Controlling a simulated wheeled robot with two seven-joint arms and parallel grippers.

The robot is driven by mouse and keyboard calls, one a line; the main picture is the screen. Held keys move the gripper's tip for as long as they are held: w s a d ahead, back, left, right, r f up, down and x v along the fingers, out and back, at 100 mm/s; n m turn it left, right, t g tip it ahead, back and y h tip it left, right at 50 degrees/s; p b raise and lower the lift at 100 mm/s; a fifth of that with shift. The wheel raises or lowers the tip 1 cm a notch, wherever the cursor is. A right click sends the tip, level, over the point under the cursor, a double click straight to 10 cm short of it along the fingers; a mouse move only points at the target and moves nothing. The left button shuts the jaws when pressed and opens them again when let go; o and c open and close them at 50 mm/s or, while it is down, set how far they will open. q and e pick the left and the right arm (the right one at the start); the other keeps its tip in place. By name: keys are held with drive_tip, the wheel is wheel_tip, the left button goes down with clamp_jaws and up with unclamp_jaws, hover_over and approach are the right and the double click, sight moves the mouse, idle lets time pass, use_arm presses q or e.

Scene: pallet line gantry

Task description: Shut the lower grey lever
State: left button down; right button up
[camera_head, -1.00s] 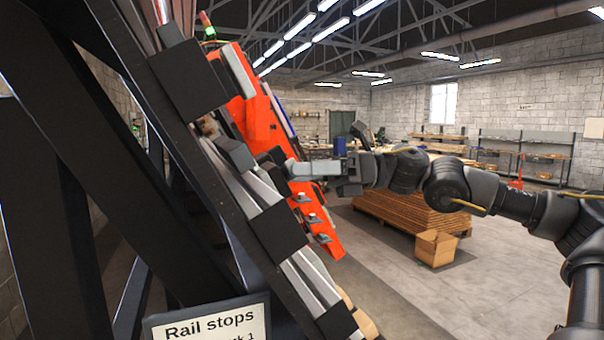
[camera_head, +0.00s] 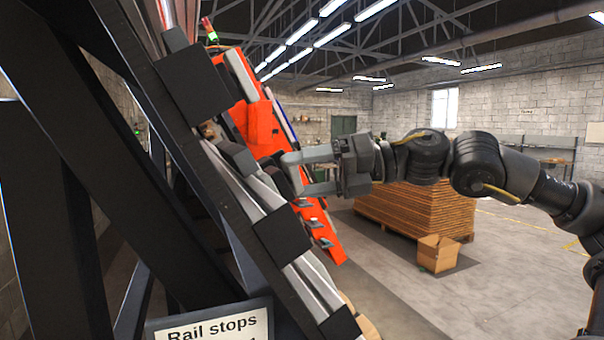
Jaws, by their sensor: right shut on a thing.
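My right gripper (camera_head: 289,173) reaches in from the right to the sloping rail. Its two light grey fingers sit one above the other, around a dark grey lever (camera_head: 281,180) on the rail's right side. The lever is small in the view and partly hidden by the fingers, so its exact angle is hard to tell. My left gripper is not in view.
The black sloping frame (camera_head: 165,180) fills the left, with black blocks along it and a "Rail stops" sign (camera_head: 213,328) below. Orange panels (camera_head: 262,125) stand just behind the gripper. A pallet stack (camera_head: 420,212) and an open carton (camera_head: 438,252) stand on the floor beyond.

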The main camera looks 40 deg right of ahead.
drive_tip(key=shift+a+r+m+g+h+p, duration=0.1)
drive_tip(key=shift+r+m+g+h+p, duration=0.1)
drive_tip(key=shift+m+h+p, duration=0.75)
drive_tip(key=shift+a+r+m+g+h+p, duration=0.15)
drive_tip(key=shift+m+p, duration=0.5)
drive_tip(key=shift+m, duration=0.8)
drive_tip(key=shift+d+r+m+g+h+p, duration=0.1)
drive_tip(key=shift+r+m+h+p, duration=0.15)
drive_tip(key=shift+m+h+p, duration=0.7)
drive_tip(key=shift+m+y, duration=0.35)
drive_tip(key=o, duration=0.7)
drive_tip(key=shift+s+f, duration=0.1)
